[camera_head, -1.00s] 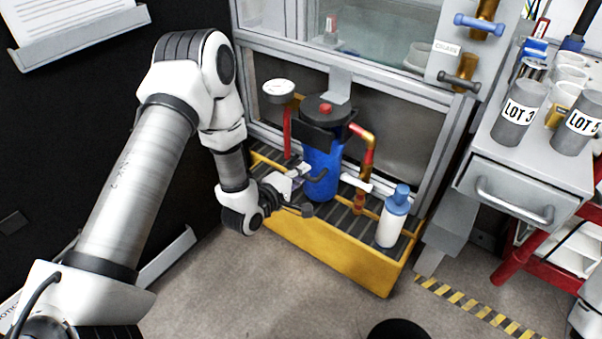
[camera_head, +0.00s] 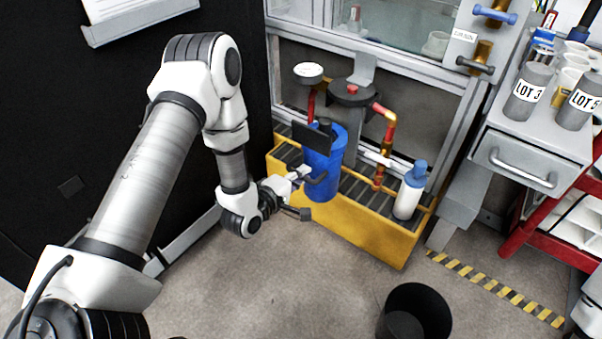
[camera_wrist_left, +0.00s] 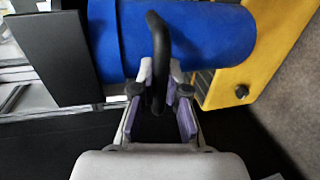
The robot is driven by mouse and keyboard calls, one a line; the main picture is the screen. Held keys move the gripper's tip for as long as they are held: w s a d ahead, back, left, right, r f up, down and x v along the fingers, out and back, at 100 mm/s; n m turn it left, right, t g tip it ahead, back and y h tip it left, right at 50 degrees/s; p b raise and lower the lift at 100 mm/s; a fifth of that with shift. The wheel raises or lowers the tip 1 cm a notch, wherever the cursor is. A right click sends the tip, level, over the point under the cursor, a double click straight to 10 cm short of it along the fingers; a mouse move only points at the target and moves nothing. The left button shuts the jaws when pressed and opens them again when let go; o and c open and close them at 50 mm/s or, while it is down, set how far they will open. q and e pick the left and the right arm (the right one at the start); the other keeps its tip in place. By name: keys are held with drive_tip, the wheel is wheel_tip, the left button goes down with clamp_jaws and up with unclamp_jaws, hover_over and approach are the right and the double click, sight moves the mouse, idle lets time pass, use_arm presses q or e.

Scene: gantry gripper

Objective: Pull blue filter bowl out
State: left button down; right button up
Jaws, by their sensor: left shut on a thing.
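The blue filter bowl (camera_head: 322,168) is a blue cylinder with a black handle and a black plate at its top. It hangs in front of the filter head (camera_head: 352,93), apart from it and near the front edge of the yellow tray (camera_head: 370,235). My left gripper (camera_head: 308,178) is shut on the bowl's black handle. In the left wrist view the gripper fingers (camera_wrist_left: 158,105) close around the handle, and the blue filter bowl (camera_wrist_left: 190,35) lies across the top. My right gripper is not in view.
A white bottle with a blue cap (camera_head: 410,192) stands at the tray's right end. Red and brass pipe (camera_head: 384,150) and a gauge (camera_head: 308,72) flank the filter head. A black bin (camera_head: 425,305) stands on the floor.

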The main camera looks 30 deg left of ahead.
use_arm(q)
drive_tip(key=c, duration=1.2)
unclamp_jaws()
drive_tip(key=v, duration=1.2)
